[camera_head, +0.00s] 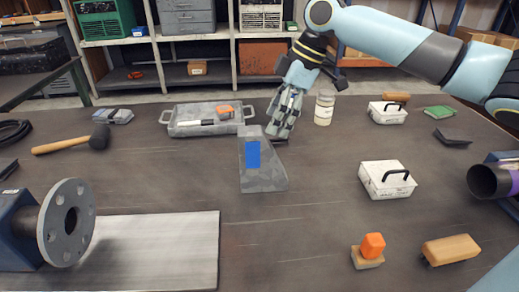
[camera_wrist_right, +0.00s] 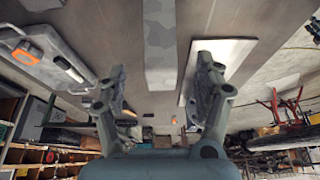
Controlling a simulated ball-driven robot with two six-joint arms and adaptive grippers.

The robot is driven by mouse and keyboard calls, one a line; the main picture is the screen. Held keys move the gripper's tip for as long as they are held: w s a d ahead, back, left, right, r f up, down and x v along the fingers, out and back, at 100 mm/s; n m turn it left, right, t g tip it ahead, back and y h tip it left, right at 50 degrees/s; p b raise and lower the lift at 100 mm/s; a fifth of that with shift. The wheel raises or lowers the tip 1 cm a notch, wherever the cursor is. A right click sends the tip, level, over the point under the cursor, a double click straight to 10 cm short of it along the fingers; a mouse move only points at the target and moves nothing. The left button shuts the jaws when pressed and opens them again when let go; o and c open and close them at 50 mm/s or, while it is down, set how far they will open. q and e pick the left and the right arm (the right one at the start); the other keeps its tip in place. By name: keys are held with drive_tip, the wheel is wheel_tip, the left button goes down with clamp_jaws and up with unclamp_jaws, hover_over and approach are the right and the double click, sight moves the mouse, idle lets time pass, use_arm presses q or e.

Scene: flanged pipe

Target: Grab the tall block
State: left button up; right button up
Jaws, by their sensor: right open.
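The tall block (camera_head: 265,178) is a grey, mottled, tapering block with a blue rectangle on its face. It stands upright at the middle of the table. My right gripper (camera_head: 280,128) comes down from the upper right, just behind and right of the block's top. In the right wrist view the block (camera_wrist_right: 159,42) shows as a long grey shape ahead, between the lines of the two spread fingers of the gripper (camera_wrist_right: 160,78). The jaws are open and nothing is held. Whether a finger touches the block cannot be told. My left gripper is out of view.
A grey tray (camera_head: 183,130) with tools lies behind left of the block. A jar (camera_head: 324,108) stands right of my gripper. White cases (camera_head: 387,180) are at the right. A flanged pipe (camera_head: 67,223) and metal plate (camera_head: 160,245) are front left. Table around the block's front is clear.

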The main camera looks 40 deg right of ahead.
sight(265, 135)
drive_tip(key=x, duration=0.5)
drive_tip(key=shift+a+f, duration=0.1)
drive_tip(key=shift+a, duration=0.15)
drive_tip(key=x, duration=0.3)
drive_tip(key=p+x, duration=0.1)
drive_tip(key=shift+w+a, duration=0.4)
drive_tip(key=shift+w, duration=0.05)
drive_tip(key=shift+f, duration=0.35)
drive_tip(key=shift+c, duration=0.4)
drive_tip(key=shift+w+r, duration=0.1)
clamp_jaws()
